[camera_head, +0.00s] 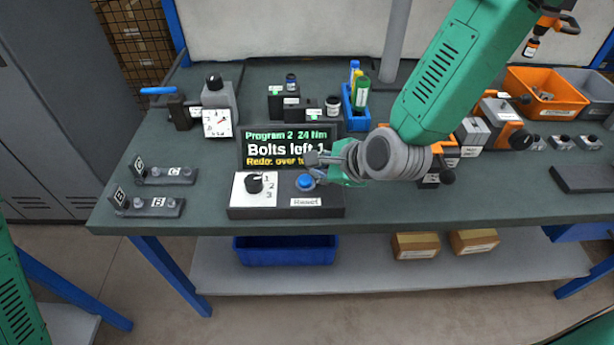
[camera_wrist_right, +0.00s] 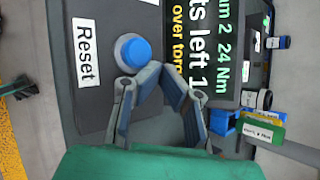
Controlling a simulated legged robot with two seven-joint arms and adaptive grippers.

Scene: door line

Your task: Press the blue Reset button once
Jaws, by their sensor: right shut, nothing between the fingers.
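The blue Reset button (camera_head: 305,181) sits on top of a dark control box (camera_head: 318,211) near the bench's front edge, with a white "Reset" label in front of it. In the right wrist view the blue button (camera_wrist_right: 131,52) shows beside the fingertips. My right gripper (camera_head: 314,164) is shut and empty, its tips close to the button on its far side. It also shows in the right wrist view (camera_wrist_right: 160,72). I cannot tell whether the tips touch the button. A display (camera_head: 283,147) behind the box reads "Program 2 24 Nm", "Bolts left 1". My left gripper is out of view.
A knob (camera_head: 255,183) with positions 1, 2, 3 is on the box's left. A blue holder with bottles (camera_head: 357,118), small dark blocks (camera_head: 292,107) and a gauge (camera_head: 217,123) stand behind. Labelled fixtures (camera_head: 163,174) lie left. An orange bin (camera_head: 545,92) is back right.

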